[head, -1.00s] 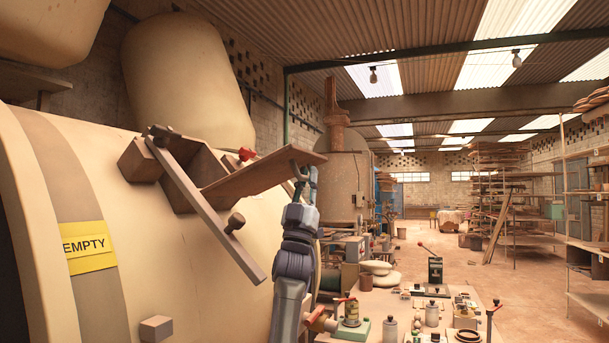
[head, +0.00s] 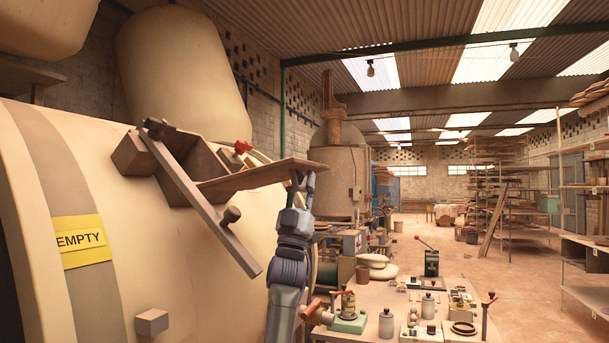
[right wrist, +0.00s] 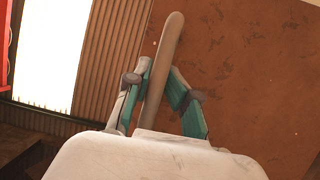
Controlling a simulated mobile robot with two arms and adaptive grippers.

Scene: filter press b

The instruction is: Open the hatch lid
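The hatch lid (head: 255,175), a flat brown plate, stands swung out to the right from the box-like hatch collar (head: 130,155) on the cream tank. The lid is tilted, its right end a little higher. My right gripper (head: 302,178) is at the lid's right end, partly hidden by it. In the right wrist view its teal fingers (right wrist: 160,68) close from both sides on a rounded bar (right wrist: 172,38), seemingly the lid's handle, in front of the brown lid face (right wrist: 250,75). A long clamp bar with a knob (head: 231,215) slants down across the collar. My left gripper is out of view.
The tank bears a yellow EMPTY sign (head: 82,240) and a small block (head: 152,322). A red-ended lever (head: 242,147) sits behind the lid. A workbench (head: 385,300) with jars and tools stands at lower right; open floor lies beyond.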

